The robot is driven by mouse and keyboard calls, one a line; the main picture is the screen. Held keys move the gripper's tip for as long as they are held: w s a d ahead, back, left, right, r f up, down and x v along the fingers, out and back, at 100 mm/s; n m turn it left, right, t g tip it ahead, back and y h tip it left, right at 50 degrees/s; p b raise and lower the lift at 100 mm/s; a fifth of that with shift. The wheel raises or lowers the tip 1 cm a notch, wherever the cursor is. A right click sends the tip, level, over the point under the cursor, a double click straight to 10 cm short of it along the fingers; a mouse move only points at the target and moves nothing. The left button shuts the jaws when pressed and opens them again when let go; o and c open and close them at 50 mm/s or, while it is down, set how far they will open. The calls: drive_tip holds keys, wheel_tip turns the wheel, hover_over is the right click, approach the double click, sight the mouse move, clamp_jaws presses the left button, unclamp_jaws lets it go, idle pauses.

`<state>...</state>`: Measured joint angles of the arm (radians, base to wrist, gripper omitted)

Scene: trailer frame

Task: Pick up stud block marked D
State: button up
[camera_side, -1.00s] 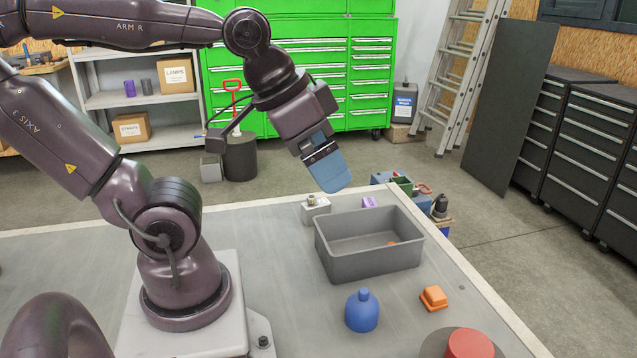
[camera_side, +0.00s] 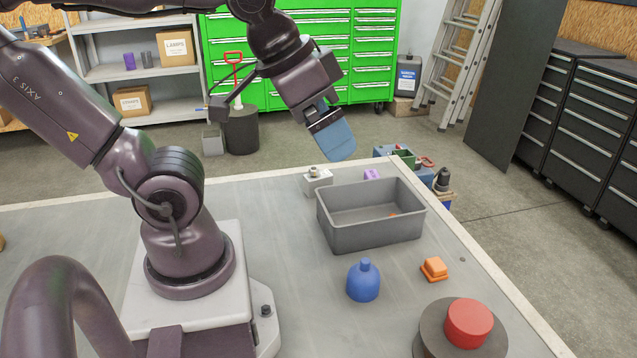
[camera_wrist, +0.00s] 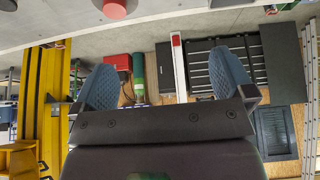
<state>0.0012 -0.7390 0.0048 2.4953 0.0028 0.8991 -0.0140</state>
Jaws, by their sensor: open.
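A small light-grey block with a brass-coloured stud on top (camera_side: 317,180) stands on the table behind the left end of the grey bin. No letter D is readable on it. A small purple piece (camera_side: 371,175) lies to its right, behind the bin. My gripper (camera_side: 341,150) is in the air above and a little right of the stud block, tilted, with blue fingers. The wrist view shows my gripper (camera_wrist: 165,78) open, both fingers wide apart and nothing between them. The stud block does not show in the wrist view.
The open grey bin (camera_side: 335,230) holds a small orange item. In front are a blue bottle-shaped piece (camera_side: 363,282), an orange block (camera_side: 434,268) and a red cylinder (camera_side: 469,322) on a dark disc. The table's right edge is near.

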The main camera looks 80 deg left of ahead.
drive_tip(key=w+a+f+n+g, duration=0.2)
drive_tip(key=w+a+f+n, duration=0.2)
drive_tip(key=w+a+n, duration=0.15)
drive_tip(key=n+g+y, duration=0.8)
drive_tip(key=n+y, duration=0.3)
drive_tip(key=n, duration=0.6)
approach(321, 177)
drive_tip(key=x, duration=0.3)
drive_tip(key=r+x, duration=0.1)
drive_tip(key=x, duration=0.4)
drive_tip(key=shift+s+a, duration=0.3)
drive_tip(key=shift+a, duration=0.4)
drive_tip(key=shift+r, duration=0.1)
drive_tip(key=c, duration=1)
drive_tip(key=shift+c, duration=0.4)
drive_tip(key=shift+r, duration=0.1)
